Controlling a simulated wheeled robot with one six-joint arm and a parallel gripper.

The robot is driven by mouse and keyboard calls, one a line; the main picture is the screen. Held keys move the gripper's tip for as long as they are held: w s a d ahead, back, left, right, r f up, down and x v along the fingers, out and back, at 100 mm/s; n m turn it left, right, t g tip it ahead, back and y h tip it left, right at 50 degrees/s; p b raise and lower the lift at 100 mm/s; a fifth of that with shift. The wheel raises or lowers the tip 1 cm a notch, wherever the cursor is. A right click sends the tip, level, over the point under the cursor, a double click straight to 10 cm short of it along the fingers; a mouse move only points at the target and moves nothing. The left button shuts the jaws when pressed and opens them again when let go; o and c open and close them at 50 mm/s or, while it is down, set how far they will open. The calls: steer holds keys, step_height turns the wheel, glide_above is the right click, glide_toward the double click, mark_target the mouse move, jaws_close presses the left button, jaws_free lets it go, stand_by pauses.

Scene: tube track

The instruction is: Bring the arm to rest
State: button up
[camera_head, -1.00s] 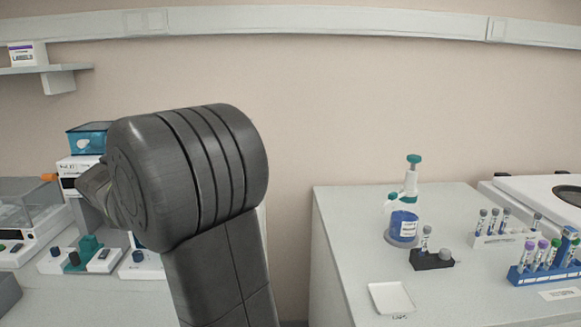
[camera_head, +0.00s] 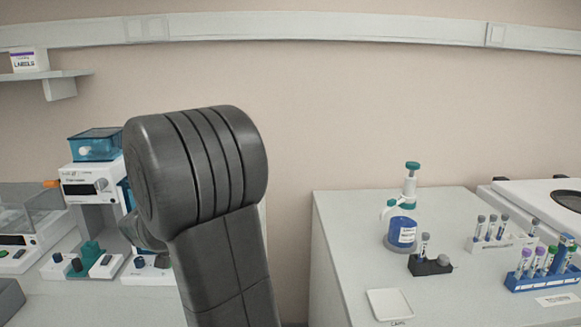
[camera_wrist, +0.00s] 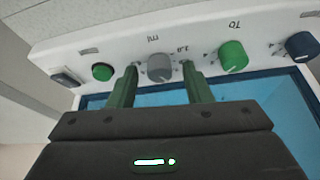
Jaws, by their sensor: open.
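My gripper (camera_wrist: 160,85) shows in the wrist view with its two green fingers apart and nothing between them. Beyond the fingertips is the white front panel (camera_wrist: 200,40) of a device, with a grey knob (camera_wrist: 159,67) seen between the fingers. I cannot tell whether the fingers touch the panel. In the head view my dark grey arm stands upright in the middle left, and it hides my gripper there.
A white instrument with a blue top (camera_head: 95,145) stands left of my arm. A gap lies between the benches.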

steer(key=shift+d+r+n+g+y+p, duration=0.1)
steer(key=shift+n+y+p, duration=0.3)
steer(key=shift+n+p, duration=0.55)
steer(key=shift+d+f+n+g+y+p, duration=0.1)
steer(key=shift+n+y+p, duration=0.3)
steer(key=shift+n+p, duration=0.55)
steer(key=shift+r+n+g+y+p, duration=0.1)
steer(key=shift+n+y+p, duration=0.45)
steer(key=shift+n, duration=0.65)
steer(key=shift+w+n+g+y+p, duration=0.1)
steer(key=shift+n+g+y+p, duration=0.45)
steer(key=shift+n, duration=1.45)
steer(key=shift+d+r, duration=0.1)
steer(key=shift+r, duration=0.05)
steer(key=shift+d+r, duration=0.1)
steer(key=shift+r, duration=0.15)
